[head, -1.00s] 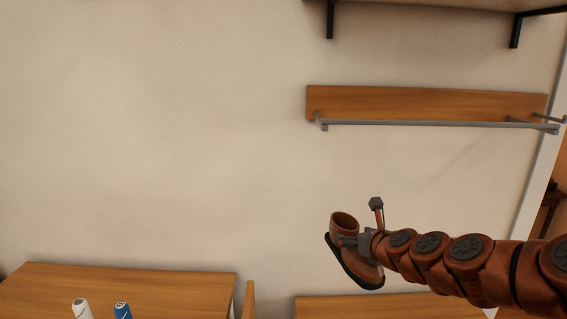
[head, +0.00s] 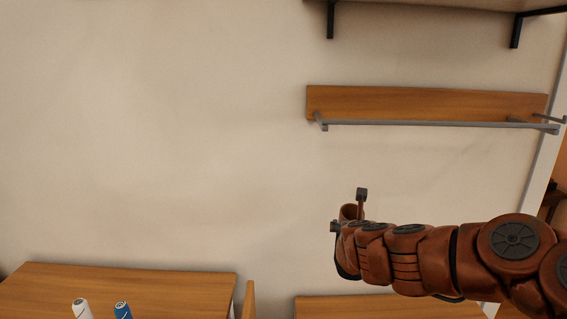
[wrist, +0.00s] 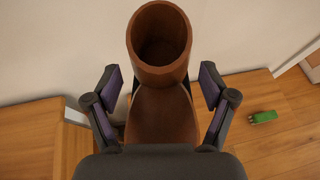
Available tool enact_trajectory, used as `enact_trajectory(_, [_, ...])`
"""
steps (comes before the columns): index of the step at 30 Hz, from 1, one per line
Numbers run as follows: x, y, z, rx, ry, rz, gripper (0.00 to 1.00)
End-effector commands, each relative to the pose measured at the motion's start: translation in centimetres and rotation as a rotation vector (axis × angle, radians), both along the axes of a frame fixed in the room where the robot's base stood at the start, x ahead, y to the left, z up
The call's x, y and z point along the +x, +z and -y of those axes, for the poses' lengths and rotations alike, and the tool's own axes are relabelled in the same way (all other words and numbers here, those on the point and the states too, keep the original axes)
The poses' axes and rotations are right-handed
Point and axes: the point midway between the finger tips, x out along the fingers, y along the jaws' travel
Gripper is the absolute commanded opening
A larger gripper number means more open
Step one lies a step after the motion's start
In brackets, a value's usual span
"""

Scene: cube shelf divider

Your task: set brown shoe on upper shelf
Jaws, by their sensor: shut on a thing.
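The brown shoe (wrist: 162,108) is an ankle-high boot. My gripper (wrist: 160,88) is shut on it, with a purple-padded finger on either side, and its round opening faces the wrist camera. In the head view the shoe (head: 350,211) is held in the air before the wall, mostly hidden behind my arm; its opening and a bit of dark sole show. A shelf on black brackets (head: 420,4) is at the top edge, seen from below. Under it is a wooden wall board (head: 425,103) with a grey rail, above and right of the shoe.
A wooden table (head: 180,285) at lower left holds a white can (head: 81,309) and a blue can (head: 123,311). Another wooden surface (head: 312,306) lies below my arm. The wall between shoe and rail is clear.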

Motion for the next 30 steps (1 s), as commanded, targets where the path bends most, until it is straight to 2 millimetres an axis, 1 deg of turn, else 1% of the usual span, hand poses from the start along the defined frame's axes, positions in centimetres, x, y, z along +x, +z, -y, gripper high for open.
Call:
enact_trajectory(1, [-0.3, -0.3, -0.3, 0.002, -0.015, -0.001, 0.34])
enact_trajectory(6, [-1.2, -1.2, 0.0, 0.001, -0.085, 0.000, 0.34])
enact_trajectory(11, [-1.7, -1.6, 0.3, -0.001, -0.122, 0.003, 0.34])
enact_trajectory(30, [-1.8, -1.8, 0.4, 0.000, -0.130, -0.001, 0.34])
